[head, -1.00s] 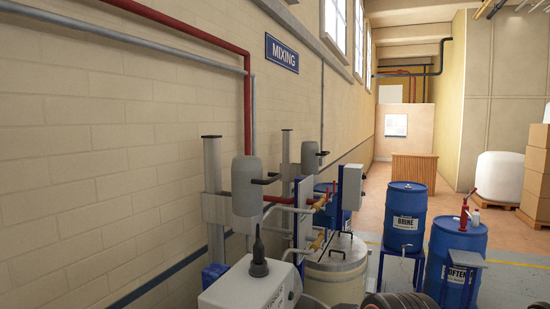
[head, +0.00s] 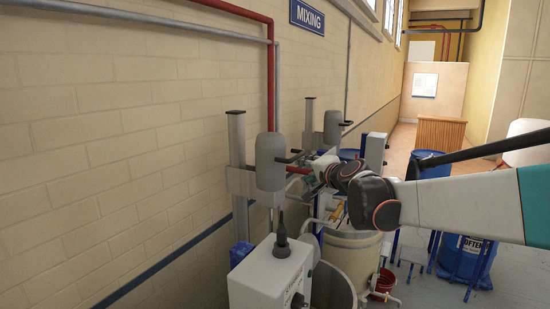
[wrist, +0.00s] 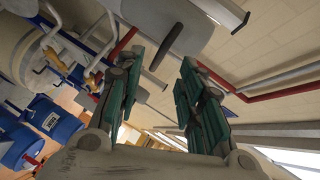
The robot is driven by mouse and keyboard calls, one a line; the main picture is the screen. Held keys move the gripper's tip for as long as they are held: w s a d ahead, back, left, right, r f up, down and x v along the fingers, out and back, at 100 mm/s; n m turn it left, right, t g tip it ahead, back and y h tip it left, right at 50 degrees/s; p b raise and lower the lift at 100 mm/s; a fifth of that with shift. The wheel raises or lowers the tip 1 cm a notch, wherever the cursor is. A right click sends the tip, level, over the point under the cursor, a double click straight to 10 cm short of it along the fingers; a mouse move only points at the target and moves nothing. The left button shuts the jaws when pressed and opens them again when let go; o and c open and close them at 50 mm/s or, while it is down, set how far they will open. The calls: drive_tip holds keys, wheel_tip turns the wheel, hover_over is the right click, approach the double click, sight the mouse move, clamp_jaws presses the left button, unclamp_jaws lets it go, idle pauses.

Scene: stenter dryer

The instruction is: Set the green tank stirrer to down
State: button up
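The nearer stirrer head (head: 271,163), a grey motor housing with a dark handle (head: 292,159), sits high on its metal column (head: 238,185) by the wall. A second, similar stirrer head (head: 332,127) stands farther back. No green tank colour shows, so I cannot tell from colour which stirrer is the green tank's. My gripper (head: 314,171) is beside the nearer head, close to its handle. In the wrist view, my gripper (wrist: 160,62) has its teal fingers spread, with the grey housing (wrist: 165,15) and the dark handle (wrist: 172,38) just beyond the fingertips. I see no contact.
A white control box (head: 272,275) with a dark knob on top stands in the near foreground. A beige tank (head: 352,262) stands beyond it, with pipes around it. A red bucket (head: 384,281) and a blue drum (head: 467,255) are to the right. The brick wall borders the left.

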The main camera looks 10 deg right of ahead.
sight(299, 157)
drive_tip(key=w+m+p, duration=0.1)
drive_tip(key=w, duration=0.5)
drive_tip(key=w+f+m+p, duration=0.1)
drive_tip(key=w, duration=0.6)
drive_tip(key=w+f+m+t+h+p, duration=0.1)
drive_tip(key=w, duration=0.5)
drive_tip(key=shift+w+d+f, duration=0.1)
drive_tip(key=shift+w+d, duration=0.05)
drive_tip(key=shift+d, duration=0.2)
clamp_jaws()
